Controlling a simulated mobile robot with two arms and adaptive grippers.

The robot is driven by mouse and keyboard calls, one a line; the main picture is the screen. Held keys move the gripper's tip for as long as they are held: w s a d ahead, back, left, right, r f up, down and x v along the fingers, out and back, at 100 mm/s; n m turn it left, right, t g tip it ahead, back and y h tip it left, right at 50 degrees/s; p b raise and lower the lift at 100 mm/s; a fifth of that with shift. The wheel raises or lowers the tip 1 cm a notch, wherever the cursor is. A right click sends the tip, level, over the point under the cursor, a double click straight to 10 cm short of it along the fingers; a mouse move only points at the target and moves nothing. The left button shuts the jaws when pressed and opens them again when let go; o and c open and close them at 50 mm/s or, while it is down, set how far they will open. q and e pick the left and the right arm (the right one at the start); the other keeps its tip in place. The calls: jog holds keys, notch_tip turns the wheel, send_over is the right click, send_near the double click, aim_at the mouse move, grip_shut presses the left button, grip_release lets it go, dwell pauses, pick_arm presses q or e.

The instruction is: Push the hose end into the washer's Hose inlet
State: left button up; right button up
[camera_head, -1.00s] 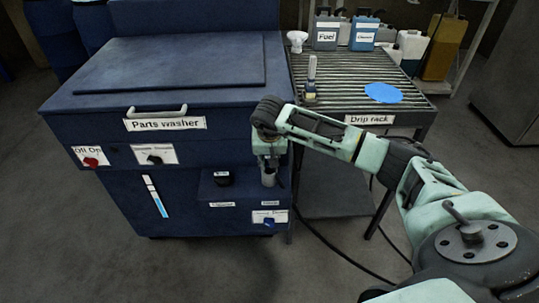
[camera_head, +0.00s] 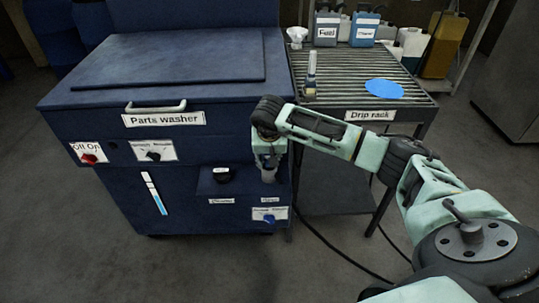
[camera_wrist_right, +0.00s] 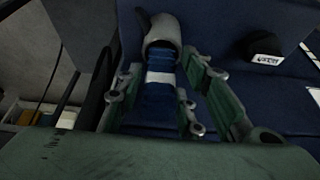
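My right gripper (camera_head: 267,160) points down at the right front of the blue parts washer (camera_head: 200,88). In the right wrist view its fingers (camera_wrist_right: 162,90) lie close on both sides of a blue ribbed piece with a white band, which I take for the hose end (camera_wrist_right: 160,78). A grey cylindrical collar (camera_wrist_right: 164,32) shows at its far end; the head view shows it below the fingers (camera_head: 268,176). I cannot tell whether the collar belongs to the hose or the washer. The hose inlet's opening cannot be made out. My left gripper is out of view.
A small ledge on the washer carries a black cap (camera_head: 222,174), left of my gripper. Below are small labels and a blue knob (camera_head: 268,219). A dark cable crosses the floor.

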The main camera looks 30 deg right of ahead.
jog(key=shift+o, duration=0.8)
